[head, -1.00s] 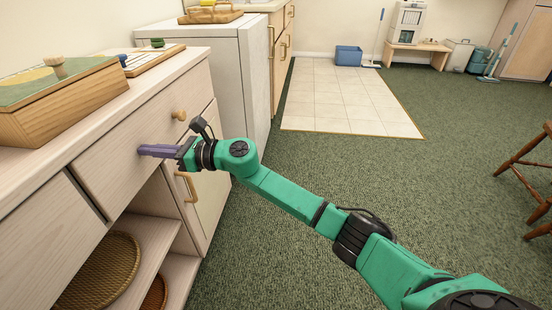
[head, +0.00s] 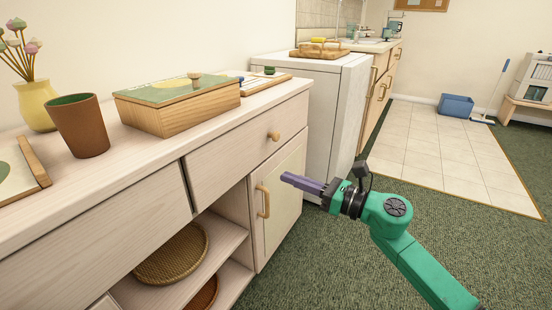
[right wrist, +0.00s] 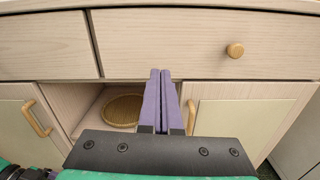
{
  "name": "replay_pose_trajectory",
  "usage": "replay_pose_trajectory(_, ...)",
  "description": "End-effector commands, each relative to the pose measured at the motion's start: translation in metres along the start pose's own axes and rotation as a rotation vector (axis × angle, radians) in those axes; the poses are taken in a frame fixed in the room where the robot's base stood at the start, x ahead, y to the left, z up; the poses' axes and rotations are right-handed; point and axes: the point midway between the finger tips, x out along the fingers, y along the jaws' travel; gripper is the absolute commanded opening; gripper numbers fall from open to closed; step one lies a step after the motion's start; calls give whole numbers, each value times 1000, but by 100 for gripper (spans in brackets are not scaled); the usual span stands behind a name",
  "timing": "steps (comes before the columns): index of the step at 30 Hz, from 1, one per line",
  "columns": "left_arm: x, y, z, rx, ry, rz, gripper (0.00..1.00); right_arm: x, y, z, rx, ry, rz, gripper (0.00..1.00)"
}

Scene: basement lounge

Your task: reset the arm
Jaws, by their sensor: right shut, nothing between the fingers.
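My right arm comes in from the lower right of the head view, green with black joints. Its right gripper (head: 287,177) has purple fingers that point left toward the sideboard (head: 115,250). The fingers are shut with nothing between them. In the right wrist view the two fingers (right wrist: 161,75) lie side by side, pointing at the drawer fronts. A drawer (head: 235,153) with a round wooden knob (head: 273,136) is shut, and the fingertips appear in front of the cupboard door below it.
On the sideboard top stand a wooden box (head: 180,115), a brown cup (head: 80,130) and a yellow vase (head: 37,105). Woven baskets (head: 172,256) sit on the open shelf. A white appliance (head: 322,110) stands beyond. Green carpet (head: 330,260) is clear in front.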

Motion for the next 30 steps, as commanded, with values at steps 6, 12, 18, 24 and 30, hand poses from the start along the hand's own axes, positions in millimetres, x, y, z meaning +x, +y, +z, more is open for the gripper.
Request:
replay_pose_trajectory(6, 0, 0, 0, 0, 0, 0, 100, -18, 14, -79, 1095, -254, -121, 0)
replay_pose_trajectory(12, 0, 0, 0, 0, 0, 0, 100, -72, 34, -209, 2229, -523, -386, 0)
replay_pose_trajectory(18, 0, 0, 0, 0, 0, 0, 100, -113, 84, -293, 2850, -730, -619, 0)
replay_pose_trajectory(24, 0, 0, 0, 0, 0, 0, 100, -146, 148, -347, -2554, 739, 657, 0)
replay_pose_trajectory(30, -18, -20, 14, 28, -137, -82, 100, -174, 140, -351, -2512, 801, 865, 0)
